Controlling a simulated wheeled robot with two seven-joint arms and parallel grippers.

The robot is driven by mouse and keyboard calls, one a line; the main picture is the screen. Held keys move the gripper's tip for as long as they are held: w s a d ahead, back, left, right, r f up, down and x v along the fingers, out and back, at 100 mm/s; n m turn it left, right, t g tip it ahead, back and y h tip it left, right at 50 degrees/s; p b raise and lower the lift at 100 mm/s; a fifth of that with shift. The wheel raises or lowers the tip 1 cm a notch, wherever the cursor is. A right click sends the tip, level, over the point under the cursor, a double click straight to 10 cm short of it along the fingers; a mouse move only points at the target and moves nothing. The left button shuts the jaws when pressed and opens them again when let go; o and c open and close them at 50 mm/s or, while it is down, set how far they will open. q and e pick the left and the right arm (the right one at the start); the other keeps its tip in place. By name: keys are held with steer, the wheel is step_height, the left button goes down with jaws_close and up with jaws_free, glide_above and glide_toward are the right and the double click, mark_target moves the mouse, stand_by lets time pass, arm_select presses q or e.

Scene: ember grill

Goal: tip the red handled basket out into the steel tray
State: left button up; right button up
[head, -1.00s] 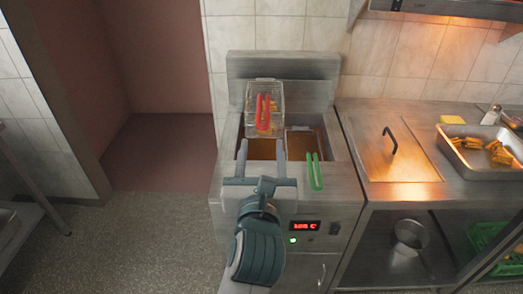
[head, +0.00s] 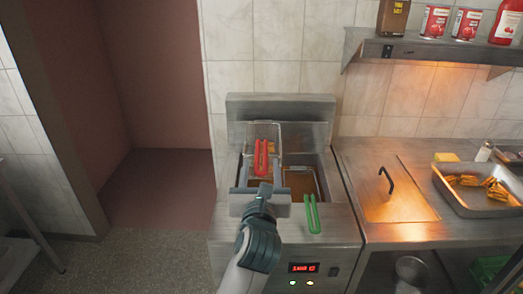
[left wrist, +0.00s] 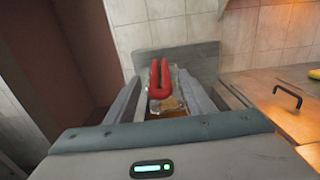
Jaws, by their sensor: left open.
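The red handled basket (head: 265,131) is a wire mesh basket at the left well of the fryer, with golden food inside. Its red handle (head: 261,158) points toward me, and it also shows in the left wrist view (left wrist: 159,80). My left gripper (head: 261,172) is open, with one finger on each side of the handle's near end. In the left wrist view the handle appears between and beyond the fingers; contact is not visible. The steel tray (head: 449,193) stands on the counter at the right and holds golden food pieces. My right gripper is not in view.
A green handle (head: 312,214) sticks out at the fryer's right well, close to my left gripper. A counter lid with a black handle (head: 387,180) lies between fryer and tray. A shelf (head: 420,50) with cans and bottles hangs above the counter.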

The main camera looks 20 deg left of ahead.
arm_select(q)
steer(key=p+x, duration=0.1)
steer(key=x, duration=0.5)
steer(key=shift+w, duration=0.3)
jaws_close()
step_height(320, 180, up, 5)
steer(key=p, duration=0.5)
steer(key=shift+s+f, duration=0.1)
stand_by(0.6)
steer(key=shift+p+v, duration=0.8)
steer(key=shift+v, duration=1.5)
